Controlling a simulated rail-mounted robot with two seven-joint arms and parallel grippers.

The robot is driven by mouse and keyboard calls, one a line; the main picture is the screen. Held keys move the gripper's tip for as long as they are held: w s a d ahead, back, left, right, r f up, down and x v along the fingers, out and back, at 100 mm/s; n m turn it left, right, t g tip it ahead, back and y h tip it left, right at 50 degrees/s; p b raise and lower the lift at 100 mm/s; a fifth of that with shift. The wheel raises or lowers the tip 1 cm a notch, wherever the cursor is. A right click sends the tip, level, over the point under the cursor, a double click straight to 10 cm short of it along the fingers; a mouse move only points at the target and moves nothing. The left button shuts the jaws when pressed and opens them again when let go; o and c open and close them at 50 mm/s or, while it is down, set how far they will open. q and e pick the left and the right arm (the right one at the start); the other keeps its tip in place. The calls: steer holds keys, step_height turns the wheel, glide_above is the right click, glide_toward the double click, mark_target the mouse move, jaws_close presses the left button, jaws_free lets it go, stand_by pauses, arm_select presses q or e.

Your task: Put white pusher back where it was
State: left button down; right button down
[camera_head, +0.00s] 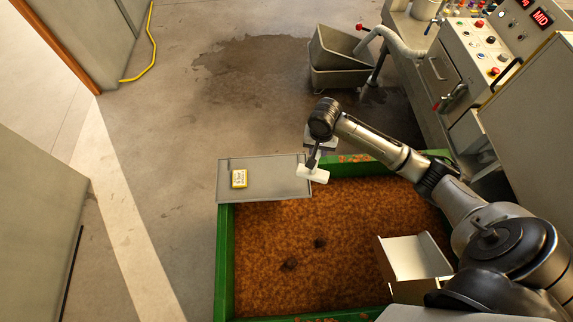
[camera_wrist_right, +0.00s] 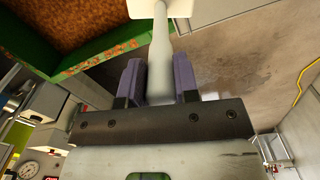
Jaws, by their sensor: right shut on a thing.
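The white pusher (camera_head: 313,174) is in my right gripper (camera_head: 313,152), above the far edge of the green bin and beside the right end of the grey shelf. In the right wrist view, the fingers (camera_wrist_right: 158,80) are shut on the pale handle of the pusher (camera_wrist_right: 160,50). Its flat white head shows at the top edge of that view, partly cut off. My left gripper is not in view.
The green bin (camera_head: 225,262) is full of orange-brown bits with two dark holes. An open white box (camera_head: 414,257) sits at its right. Stacked grey tubs (camera_head: 338,50) and a control panel (camera_head: 500,40) stand behind.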

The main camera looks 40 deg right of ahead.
steer(key=w+a+f, duration=0.4)
steer(key=w+f, duration=0.6)
steer(key=shift+a+f, duration=0.15)
steer(key=shift+a, duration=0.15)
steer(key=shift+f, duration=0.2)
steer(key=c, duration=0.9)
jaws_free()
steer(key=shift+s, duration=0.1)
steer(key=shift+o, duration=0.2)
step_height(320, 180, up, 12)
steer(key=shift+r, duration=0.2)
